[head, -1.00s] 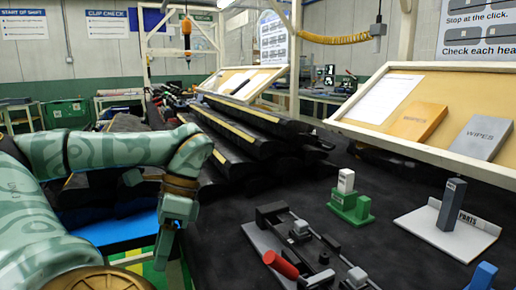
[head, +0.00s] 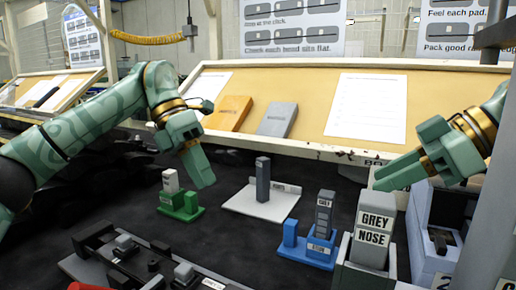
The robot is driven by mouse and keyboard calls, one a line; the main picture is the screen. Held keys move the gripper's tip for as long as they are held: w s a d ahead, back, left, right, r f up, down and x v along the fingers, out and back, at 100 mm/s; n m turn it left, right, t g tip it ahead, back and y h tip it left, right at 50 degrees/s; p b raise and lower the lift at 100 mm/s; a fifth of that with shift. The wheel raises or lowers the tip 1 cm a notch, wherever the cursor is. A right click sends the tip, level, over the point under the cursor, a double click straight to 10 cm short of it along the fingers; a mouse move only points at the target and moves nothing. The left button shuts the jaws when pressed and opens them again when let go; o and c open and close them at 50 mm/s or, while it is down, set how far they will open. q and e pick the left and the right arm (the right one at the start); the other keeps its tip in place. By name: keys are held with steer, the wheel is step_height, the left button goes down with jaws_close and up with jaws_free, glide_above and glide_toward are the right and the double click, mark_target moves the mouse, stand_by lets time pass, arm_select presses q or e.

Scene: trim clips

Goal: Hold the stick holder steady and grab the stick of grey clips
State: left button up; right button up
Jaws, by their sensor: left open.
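A grey stick (head: 324,212) with a GREY label stands upright in a small blue holder (head: 307,250) on the dark bench, right of centre. My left gripper (head: 200,172) is open and empty above the bench, up and left of the holder, its fingers pointing down. My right gripper (head: 392,178) is up and right of the grey stick, above a grey box, its fingers pointing left; whether they are parted is unclear. Neither gripper touches the stick or the blue holder.
A GREY NOSE box (head: 373,222) stands close right of the blue holder. A white plate (head: 280,204) bears a dark upright block. A green holder (head: 179,205) with a white block stands at left. A dark fixture (head: 128,262) lies at front left.

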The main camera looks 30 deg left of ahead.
mark_target(290, 229)
arm_select(q)
steer(key=w+d+r+m+y, duration=0.1)
steer(key=w+d+r+m, duration=0.15)
steer(key=d+m, duration=0.3)
steer(key=w+d+r+m+y, duration=0.1)
steer(key=w+d+m, duration=0.2)
steer(key=d+m, duration=0.3)
steer(key=shift+m, duration=0.55)
steer(key=x, duration=1)
steer(key=a+x, duration=0.1)
steer(key=x, duration=0.3)
steer(key=shift+w+d+f, duration=0.1)
steer(key=shift+w+f, duration=0.05)
steer(key=shift+f, duration=0.45)
